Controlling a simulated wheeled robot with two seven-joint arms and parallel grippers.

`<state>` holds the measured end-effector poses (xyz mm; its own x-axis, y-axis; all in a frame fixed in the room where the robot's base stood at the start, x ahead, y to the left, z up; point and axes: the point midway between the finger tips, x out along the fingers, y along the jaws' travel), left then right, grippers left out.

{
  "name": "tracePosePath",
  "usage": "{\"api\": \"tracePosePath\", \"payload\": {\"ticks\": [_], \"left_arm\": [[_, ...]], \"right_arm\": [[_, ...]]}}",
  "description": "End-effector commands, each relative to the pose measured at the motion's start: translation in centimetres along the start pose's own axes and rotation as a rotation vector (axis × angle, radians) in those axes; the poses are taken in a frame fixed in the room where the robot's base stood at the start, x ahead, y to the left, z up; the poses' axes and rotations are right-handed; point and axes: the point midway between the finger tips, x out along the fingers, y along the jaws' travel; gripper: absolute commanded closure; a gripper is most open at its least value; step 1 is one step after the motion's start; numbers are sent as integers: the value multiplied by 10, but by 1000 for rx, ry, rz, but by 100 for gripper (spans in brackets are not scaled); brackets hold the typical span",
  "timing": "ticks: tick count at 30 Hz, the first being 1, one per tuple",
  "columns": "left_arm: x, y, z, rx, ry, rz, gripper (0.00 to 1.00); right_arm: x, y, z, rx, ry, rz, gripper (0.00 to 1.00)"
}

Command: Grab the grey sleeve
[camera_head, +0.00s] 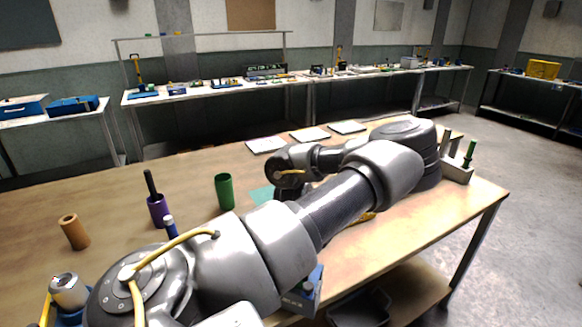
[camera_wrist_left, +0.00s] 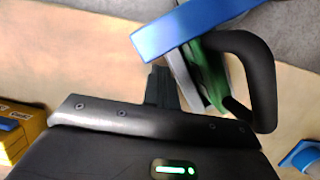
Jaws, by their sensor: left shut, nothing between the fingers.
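I cannot make out a grey sleeve for certain in either view; my arm hides part of the table in the head view. My left gripper (camera_wrist_left: 160,88) shows in the left wrist view as dark fingers, shut and empty. Just beyond the fingers are a flat grey piece (camera_wrist_left: 186,82) and a green piece (camera_wrist_left: 207,72), partly covered by a blue bar (camera_wrist_left: 190,32); I cannot tell whether the fingers touch them. In the head view my left arm crosses the table and its gripper is not clear. My right gripper is not in view.
On the table (camera_head: 120,195) stand a brown sleeve (camera_head: 74,232), a purple cup (camera_head: 157,211) with a dark rod, and a green cup (camera_head: 224,192). A pale holder (camera_head: 457,171) with a green rod is at the right. A black curved handle (camera_wrist_left: 262,75) is close in the wrist view.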

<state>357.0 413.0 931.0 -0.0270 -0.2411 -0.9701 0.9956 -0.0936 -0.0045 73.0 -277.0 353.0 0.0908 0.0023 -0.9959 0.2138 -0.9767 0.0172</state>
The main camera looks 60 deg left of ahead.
Motion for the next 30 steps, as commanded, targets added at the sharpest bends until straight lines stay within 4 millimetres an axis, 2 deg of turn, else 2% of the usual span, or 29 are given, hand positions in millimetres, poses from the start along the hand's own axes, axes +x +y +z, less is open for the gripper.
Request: {"api": "tracePosePath", "payload": {"ticks": [3,14,17,22,30], "left_arm": [[0,-6,1,-14,0,3,100],[0,-4,0,-8,1,2,100],[-1,-2,-8,-5,2,3,100],[-6,1,-36,5,2,0,100],[-69,3,-34,7,2,4,100]], "right_arm": [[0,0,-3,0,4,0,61],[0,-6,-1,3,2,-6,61],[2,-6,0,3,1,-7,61],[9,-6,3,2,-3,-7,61],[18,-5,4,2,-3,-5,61]]}}
